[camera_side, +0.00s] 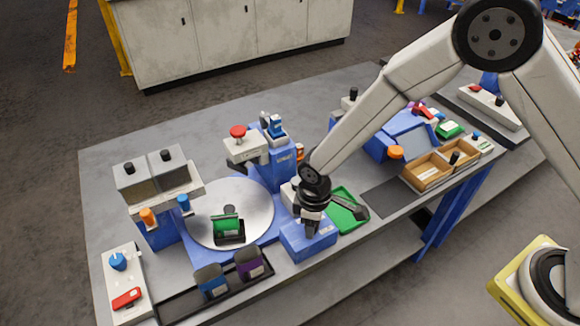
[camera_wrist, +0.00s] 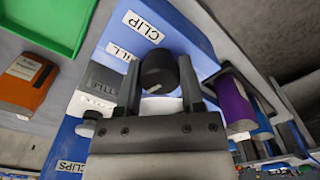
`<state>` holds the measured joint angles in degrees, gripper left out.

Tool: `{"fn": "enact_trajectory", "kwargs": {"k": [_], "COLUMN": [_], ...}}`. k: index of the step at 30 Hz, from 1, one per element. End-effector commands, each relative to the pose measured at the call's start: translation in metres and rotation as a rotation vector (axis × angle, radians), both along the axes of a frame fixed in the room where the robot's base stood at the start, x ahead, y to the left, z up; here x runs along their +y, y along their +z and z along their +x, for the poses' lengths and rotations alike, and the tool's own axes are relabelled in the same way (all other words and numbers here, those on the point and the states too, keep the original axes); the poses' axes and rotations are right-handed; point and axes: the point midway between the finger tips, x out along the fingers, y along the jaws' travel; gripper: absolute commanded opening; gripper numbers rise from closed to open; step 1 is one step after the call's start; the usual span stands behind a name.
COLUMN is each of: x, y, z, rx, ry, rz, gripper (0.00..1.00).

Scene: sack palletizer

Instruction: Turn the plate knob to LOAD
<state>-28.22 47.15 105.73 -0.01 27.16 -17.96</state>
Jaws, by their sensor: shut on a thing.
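The plate knob (camera_wrist: 158,72) is a dark round knob on top of a blue box (camera_wrist: 190,40). The box also stands at the table's front edge in the side view (camera_side: 308,243). Labels CLIP and FILL show on the box beside the knob; I see no LOAD label. My gripper (camera_wrist: 160,82) is shut on the knob, one finger on each side. In the side view my gripper (camera_side: 311,226) points down onto the box and hides the knob. I cannot make out a pointer on the knob. The round grey plate (camera_side: 262,208) lies left of the box.
A black holder with a green piece (camera_side: 226,224) sits on the plate. Blue and purple sacks (camera_side: 249,264) stand in a dark rack in front. A green tray (camera_side: 345,207) lies right of my gripper. A blue column with a red-knobbed head (camera_side: 238,132) stands behind the plate.

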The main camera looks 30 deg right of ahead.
Motion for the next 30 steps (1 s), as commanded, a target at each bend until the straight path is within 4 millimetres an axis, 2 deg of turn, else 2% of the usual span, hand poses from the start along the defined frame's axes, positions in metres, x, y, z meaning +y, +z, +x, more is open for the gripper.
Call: {"fn": "enact_trajectory", "kwargs": {"k": [10, 25, 26, 28, 29, 30], "x": [0.0004, 0.0007, 0.0007, 0.0007, 0.0006, 0.0005], "y": [0.0008, 0.0008, 0.0008, 0.0007, 0.0007, 0.0006], "z": [0.0011, 0.0012, 0.0012, 0.001, 0.001, 0.0008], "rx": [-0.004, -0.004, -0.004, -0.003, -0.003, -0.003], "ry": [0.167, 0.193, 0.193, 0.192, 0.192, 0.192], "rz": [0.002, 0.002, 0.002, 0.001, 0.001, 0.002], "gripper": [0.0, 0.0, 0.55, 0.78, 0.84, 0.84]}}
